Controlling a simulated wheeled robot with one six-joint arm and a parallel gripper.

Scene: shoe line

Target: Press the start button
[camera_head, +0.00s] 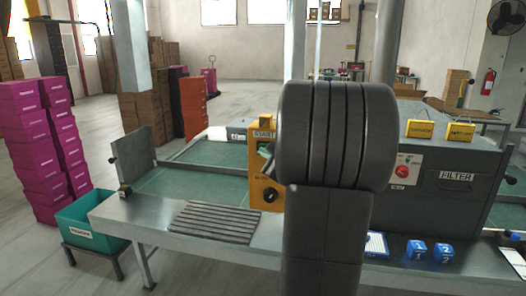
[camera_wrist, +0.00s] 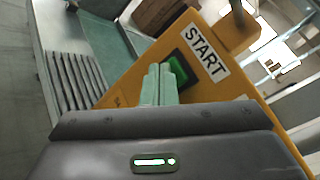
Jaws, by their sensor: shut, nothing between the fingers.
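The start button is green (camera_wrist: 178,68) and sits in a dark frame beside a white START label (camera_wrist: 204,53) on a yellow control box (camera_wrist: 225,85) in the wrist view. My gripper (camera_wrist: 160,72) is shut and empty, with its pale green fingertips just in front of the button and covering part of it. I cannot tell whether they touch. In the head view the yellow box (camera_head: 262,190) stands at the bench's back edge, with a dark round knob low on its front. My own arm hides its right side there, and the button is hardly visible.
A ribbed grey mat (camera_head: 215,222) lies on the metal bench (camera_head: 140,213) left of the box. A grey FILTER machine (camera_head: 455,185) and two blue numbered blocks (camera_head: 430,250) are on the right. A teal bin (camera_head: 85,222) and pink box stacks (camera_head: 45,145) stand at left.

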